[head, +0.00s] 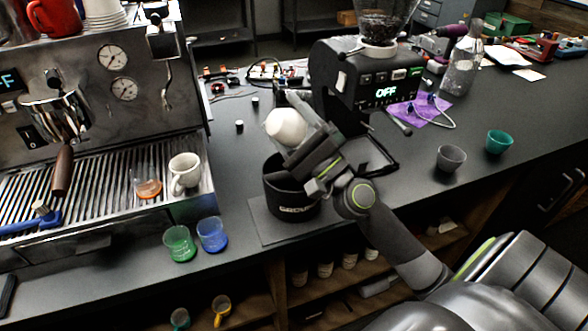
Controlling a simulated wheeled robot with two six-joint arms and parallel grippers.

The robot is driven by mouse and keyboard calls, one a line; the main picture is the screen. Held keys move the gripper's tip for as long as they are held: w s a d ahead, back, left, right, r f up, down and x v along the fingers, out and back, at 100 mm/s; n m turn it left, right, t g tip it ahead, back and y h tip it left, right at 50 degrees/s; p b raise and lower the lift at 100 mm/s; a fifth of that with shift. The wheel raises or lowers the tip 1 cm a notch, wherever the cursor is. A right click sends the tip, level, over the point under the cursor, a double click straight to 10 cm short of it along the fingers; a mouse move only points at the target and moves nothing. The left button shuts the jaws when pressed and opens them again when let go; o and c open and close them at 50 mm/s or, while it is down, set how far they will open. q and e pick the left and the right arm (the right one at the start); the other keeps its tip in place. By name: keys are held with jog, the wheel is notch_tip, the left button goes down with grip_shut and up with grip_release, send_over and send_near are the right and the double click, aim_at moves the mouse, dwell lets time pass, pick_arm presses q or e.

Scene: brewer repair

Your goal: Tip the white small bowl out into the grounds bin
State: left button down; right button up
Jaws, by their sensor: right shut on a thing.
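The white small bowl (286,127) is held above the grounds bin by my right gripper (296,138), which is shut on it. The bowl is tilted, with its rounded outside facing the camera; its inside is hidden. The grounds bin (291,205) is a black round container with pale lettering, standing on a dark mat near the counter's front edge. My right gripper and wrist cover part of its opening, so its contents do not show. My left gripper is not in view.
The espresso machine (112,62) stands left, with a cream cup (185,172) on its tray. A green glass (179,243) and a blue glass (212,234) stand left of the bin. The grinder (362,85) is behind.

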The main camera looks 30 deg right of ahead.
jog(key=shift+d+m+t+h+b, duration=0.15)
jog(key=shift+m+t+h+b, duration=0.15)
jog(key=shift+m, duration=0.2)
dwell(0.7)
